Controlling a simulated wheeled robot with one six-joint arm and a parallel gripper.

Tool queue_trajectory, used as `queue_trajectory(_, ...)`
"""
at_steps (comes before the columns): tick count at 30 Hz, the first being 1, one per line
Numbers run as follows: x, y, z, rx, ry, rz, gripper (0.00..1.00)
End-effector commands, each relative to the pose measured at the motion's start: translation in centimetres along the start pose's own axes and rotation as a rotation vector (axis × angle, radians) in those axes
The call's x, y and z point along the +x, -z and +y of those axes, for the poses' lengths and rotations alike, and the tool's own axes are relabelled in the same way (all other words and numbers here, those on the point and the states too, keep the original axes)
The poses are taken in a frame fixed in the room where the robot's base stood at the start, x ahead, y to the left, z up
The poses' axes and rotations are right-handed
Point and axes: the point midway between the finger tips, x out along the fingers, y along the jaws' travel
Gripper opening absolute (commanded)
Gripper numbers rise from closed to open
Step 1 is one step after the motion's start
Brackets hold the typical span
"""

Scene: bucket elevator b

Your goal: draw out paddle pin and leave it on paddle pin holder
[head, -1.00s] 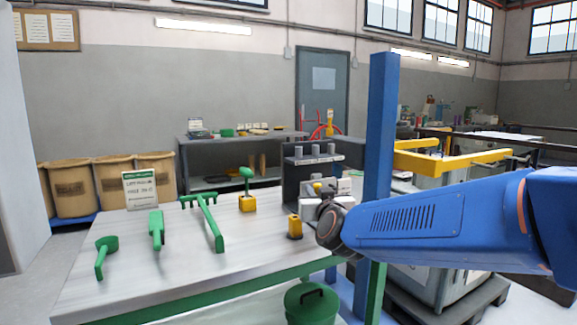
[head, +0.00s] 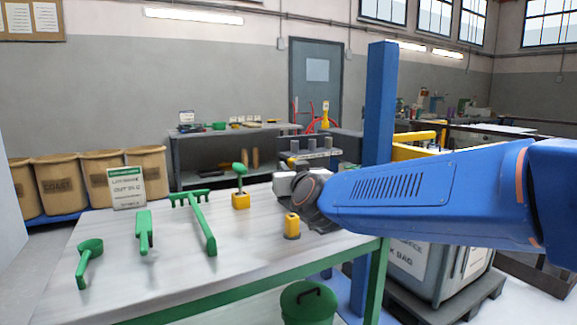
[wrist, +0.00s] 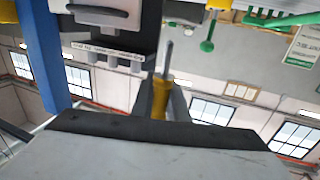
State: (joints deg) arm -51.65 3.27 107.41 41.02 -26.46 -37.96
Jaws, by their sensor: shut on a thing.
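The paddle pin, by its look a yellow grip with a thin grey rod (wrist: 169,60), is held in my gripper (wrist: 161,100). The fingers close on the yellow part, and the rod sticks out past them. The rack's shelf with grey cylinders (head: 312,154) shows behind my wrist in the head view. I cannot tell for sure which part is the paddle pin holder.
Green tools, including a rake (head: 203,225), lie to the left. A blue post (head: 378,140) stands close behind my arm.

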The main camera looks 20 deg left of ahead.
Motion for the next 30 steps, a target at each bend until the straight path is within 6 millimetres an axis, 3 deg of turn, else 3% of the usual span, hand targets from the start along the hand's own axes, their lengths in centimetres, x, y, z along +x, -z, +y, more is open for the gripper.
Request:
queue_trajectory(16, 0.0, -4.1, 0.0, 0.001, 0.0, 0.0, 0.0)
queue_trajectory(30, 0.0, -4.9, 0.0, 0.002, 0.0, 0.002, 0.0)
